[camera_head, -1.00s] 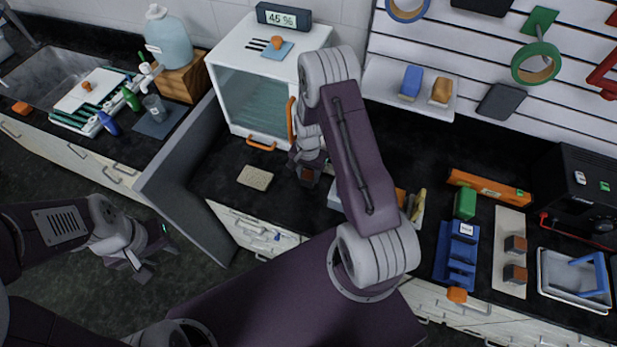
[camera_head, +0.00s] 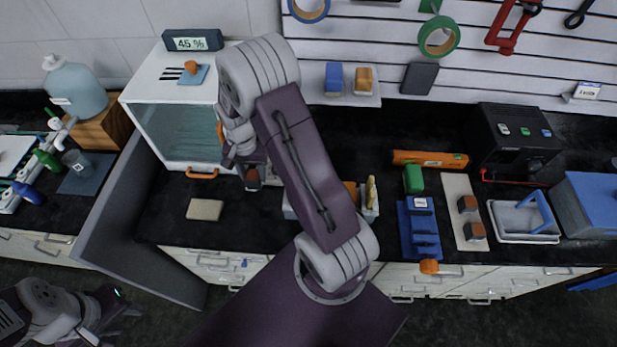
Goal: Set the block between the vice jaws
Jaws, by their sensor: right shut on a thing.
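My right gripper (camera_head: 248,164) is shut on a small dark block (camera_head: 253,181) with a reddish-brown face. It holds the block over the dark counter in front of the white glass-fronted cabinet, and the fingers hide part of it. The blue vice (camera_head: 419,236) with an orange knob stands on the counter to the right, well apart from the block. Its jaw gap is too small to make out clearly. My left gripper (camera_head: 100,325) is low at the left over the floor, near the picture's bottom edge, and its fingers do not show clearly.
Two similar blocks sit on a beige board (camera_head: 459,185) right of the vice. A green block (camera_head: 413,180) stands behind the vice.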

